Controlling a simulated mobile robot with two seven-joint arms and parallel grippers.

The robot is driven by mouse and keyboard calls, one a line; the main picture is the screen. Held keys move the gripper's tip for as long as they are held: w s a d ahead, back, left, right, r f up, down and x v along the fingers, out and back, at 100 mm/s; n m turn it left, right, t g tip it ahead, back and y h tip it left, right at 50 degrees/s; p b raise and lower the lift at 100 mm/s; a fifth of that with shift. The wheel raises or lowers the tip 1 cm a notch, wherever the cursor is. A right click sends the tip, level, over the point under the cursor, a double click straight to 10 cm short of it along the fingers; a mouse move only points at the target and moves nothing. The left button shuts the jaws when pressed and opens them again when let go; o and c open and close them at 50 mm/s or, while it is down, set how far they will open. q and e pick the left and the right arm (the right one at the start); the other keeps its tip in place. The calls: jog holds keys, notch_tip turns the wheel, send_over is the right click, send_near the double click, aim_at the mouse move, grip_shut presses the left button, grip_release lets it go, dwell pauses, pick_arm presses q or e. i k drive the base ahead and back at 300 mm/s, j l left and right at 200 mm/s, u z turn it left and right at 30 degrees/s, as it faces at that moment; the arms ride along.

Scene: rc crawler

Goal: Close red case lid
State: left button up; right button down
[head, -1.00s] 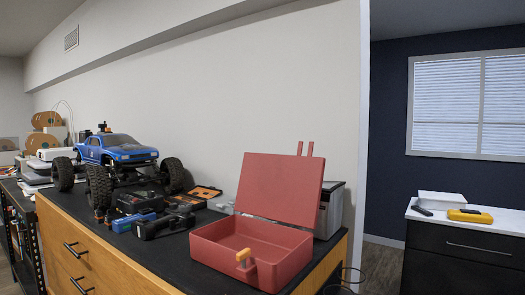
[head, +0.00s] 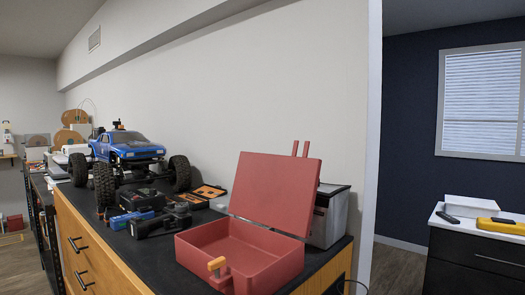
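The red case stands open near the right end of the black countertop in the head view. Its lid (head: 275,190) is raised and leans back a little, with two thin red prongs at its top edge. The case's base (head: 279,270) is an open red box that looks empty. An orange latch (head: 216,265) sits at the base's front edge. Neither of my grippers is in view.
A blue RC truck (head: 128,147) with big black tyres stands left on the counter (head: 150,257). Dark tools (head: 160,222) lie between truck and case. A grey bin (head: 328,216) is behind the case. A white cabinet top (head: 479,228) is at the right.

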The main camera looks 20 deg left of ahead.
aim_at(277, 192)
jog(key=i+l+u, duration=0.1)
jog(key=u, duration=0.3)
jog(key=l+u, duration=0.35)
jog(key=i+l+u, duration=0.1)
jog(key=u, duration=0.3)
